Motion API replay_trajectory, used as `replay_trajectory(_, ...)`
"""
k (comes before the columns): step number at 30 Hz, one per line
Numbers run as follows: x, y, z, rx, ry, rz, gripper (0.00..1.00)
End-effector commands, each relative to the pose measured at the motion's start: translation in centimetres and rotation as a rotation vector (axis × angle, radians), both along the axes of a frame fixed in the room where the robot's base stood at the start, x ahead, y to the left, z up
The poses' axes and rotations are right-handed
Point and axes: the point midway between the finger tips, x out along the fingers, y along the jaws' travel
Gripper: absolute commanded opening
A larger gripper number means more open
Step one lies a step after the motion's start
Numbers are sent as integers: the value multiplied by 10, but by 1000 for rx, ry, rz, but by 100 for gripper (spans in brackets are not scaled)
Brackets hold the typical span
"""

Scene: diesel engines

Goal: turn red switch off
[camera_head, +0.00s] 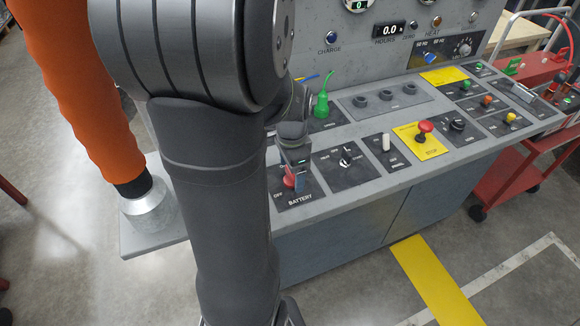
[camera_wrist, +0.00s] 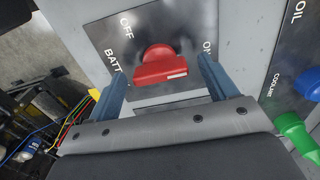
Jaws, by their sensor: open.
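The red switch (camera_head: 289,178) is on the dark BATTERY plate (camera_head: 310,190) at the near left of the console's sloped panel. In the wrist view the red switch (camera_wrist: 160,66) shows a round hub and a wide handle with a small white mark, between the OFF label at upper left and the ON label at right. My gripper (camera_head: 292,160) is over the plate and partly covers the switch in the head view. In the wrist view my gripper (camera_wrist: 160,82) is open, with one blue-grey finger on each side of the switch; gaps show on both sides.
A green funnel-like part (camera_head: 322,103) stands just behind the plate; it also shows at lower right in the wrist view (camera_wrist: 292,130). A black selector (camera_head: 345,160), white lever (camera_head: 385,142) and red stop button (camera_head: 424,128) lie to the right. A red cart (camera_head: 540,150) stands beyond.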

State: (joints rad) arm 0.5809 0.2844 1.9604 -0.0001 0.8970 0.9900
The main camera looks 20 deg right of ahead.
Motion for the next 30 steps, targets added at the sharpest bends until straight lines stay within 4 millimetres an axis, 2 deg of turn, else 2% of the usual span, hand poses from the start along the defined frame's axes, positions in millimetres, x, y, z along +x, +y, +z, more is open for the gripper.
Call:
replay_trajectory(10,0,0,-4,0,0,0,76)
replay_trajectory(15,0,0,-4,0,0,0,43)
replay_trajectory(17,0,0,-3,0,0,0,34)
replay_trajectory(30,0,0,-3,0,0,94,34)
